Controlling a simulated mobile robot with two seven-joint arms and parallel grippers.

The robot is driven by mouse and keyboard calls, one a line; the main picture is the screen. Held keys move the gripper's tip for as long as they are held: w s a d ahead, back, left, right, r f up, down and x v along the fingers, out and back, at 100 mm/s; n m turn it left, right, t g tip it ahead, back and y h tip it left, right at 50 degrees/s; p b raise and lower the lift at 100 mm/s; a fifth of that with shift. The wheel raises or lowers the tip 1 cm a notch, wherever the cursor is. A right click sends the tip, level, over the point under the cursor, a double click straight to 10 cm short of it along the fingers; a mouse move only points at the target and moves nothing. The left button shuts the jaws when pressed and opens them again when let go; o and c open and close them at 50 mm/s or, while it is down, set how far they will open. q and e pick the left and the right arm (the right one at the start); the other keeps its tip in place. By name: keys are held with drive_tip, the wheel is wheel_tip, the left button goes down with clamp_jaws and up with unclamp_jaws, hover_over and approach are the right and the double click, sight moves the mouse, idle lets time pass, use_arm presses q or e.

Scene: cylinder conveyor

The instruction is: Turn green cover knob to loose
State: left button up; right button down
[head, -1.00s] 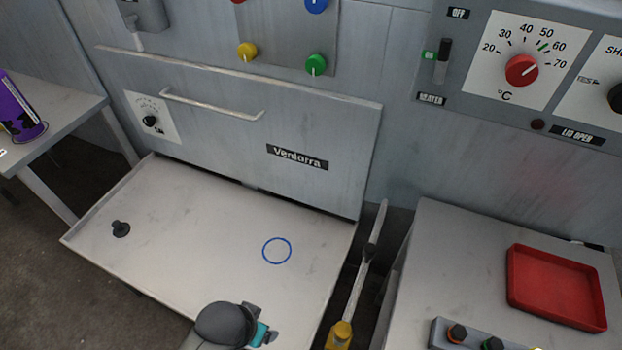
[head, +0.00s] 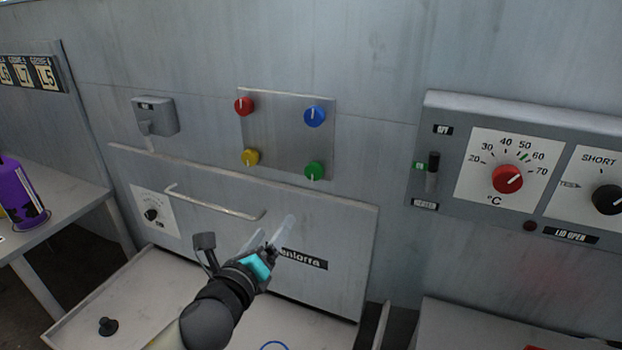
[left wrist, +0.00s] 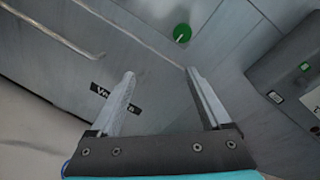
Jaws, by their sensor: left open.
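The green knob (head: 315,171) sits at the lower right of a square metal plate (head: 285,135) on the wall, with a pale pointer line on its face. It also shows at the top of the left wrist view (left wrist: 182,33), beyond the fingertips and apart from them. My left gripper (head: 282,232) is open and empty, in front of the grey cover panel, below the green knob and slightly left of it. In the left wrist view its two fingers (left wrist: 160,72) are spread wide. My right gripper is not in view.
Red (head: 243,106), blue (head: 314,116) and yellow (head: 249,157) knobs share the plate. A bar handle (head: 215,203) sticks out from the cover panel below. A control box (head: 520,165) with a red dial (head: 507,179) is at the right. A purple can (head: 22,195) stands at the left.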

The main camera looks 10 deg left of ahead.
sight(312, 174)
use_arm(q)
drive_tip(key=w+d+r+m, duration=0.1)
drive_tip(key=w+m, duration=0.1)
drive_tip(key=w, duration=0.3)
drive_tip(key=w+d+r+m+h, duration=0.1)
drive_tip(key=w+m, duration=0.1)
drive_tip(key=w, duration=0.4)
drive_tip(key=w+d+m+t+h+b, duration=0.1)
drive_tip(key=w+d+m, duration=0.1)
drive_tip(key=w, duration=0.3)
drive_tip(key=shift+w+r, duration=0.4)
clamp_jaws()
idle(0.4)
